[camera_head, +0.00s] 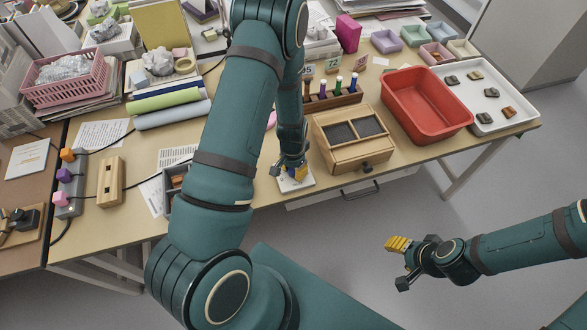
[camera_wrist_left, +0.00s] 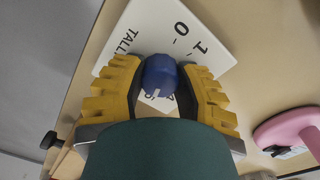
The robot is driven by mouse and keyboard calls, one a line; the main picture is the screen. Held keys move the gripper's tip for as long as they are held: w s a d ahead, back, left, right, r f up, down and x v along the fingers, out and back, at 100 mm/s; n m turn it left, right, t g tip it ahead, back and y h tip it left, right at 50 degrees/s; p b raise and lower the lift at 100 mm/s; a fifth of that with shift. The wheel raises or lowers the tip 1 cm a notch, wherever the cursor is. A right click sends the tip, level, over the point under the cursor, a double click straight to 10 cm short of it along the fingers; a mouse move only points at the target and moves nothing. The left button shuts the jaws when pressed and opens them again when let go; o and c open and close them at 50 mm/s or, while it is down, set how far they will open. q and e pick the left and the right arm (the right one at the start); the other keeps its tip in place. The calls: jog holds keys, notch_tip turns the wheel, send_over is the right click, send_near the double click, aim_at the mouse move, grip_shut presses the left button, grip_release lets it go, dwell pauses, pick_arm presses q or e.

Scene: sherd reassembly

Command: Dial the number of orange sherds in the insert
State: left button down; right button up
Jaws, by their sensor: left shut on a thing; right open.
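A white tally plate (camera_wrist_left: 205,28) lies on the table under my left gripper, with "0" and "1" readable and other marks hidden. A round blue knob (camera_wrist_left: 160,75) with a pale mark sits on it. My left gripper (camera_wrist_left: 157,80) is shut around the knob, one yellow finger on each side. In the head view this gripper (camera_head: 292,172) is at the table's front edge, with the plate (camera_head: 296,184) beneath. A grey compartmented box (camera_head: 168,203), possibly the insert, is mostly hidden by my left arm; its contents cannot be counted. My right gripper (camera_head: 400,262) is open and empty, over the floor.
A wooden box (camera_head: 352,150) with two dark panels stands right of the plate. Beyond are a red tub (camera_head: 425,103) and a white tray (camera_head: 520,106) with several sherds. A rack of markers (camera_head: 335,102) stands behind. A pink object (camera_wrist_left: 290,128) lies near my left gripper.

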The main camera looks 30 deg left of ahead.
pick_arm(q)
jog(key=shift+n+b, duration=0.35)
jog(key=shift+n, duration=2.95)
jog(key=c, duration=0.6)
grip_release()
jog(key=r, duration=1.2)
jog(key=shift+s+a, duration=0.15)
jog(key=shift+a, duration=0.05)
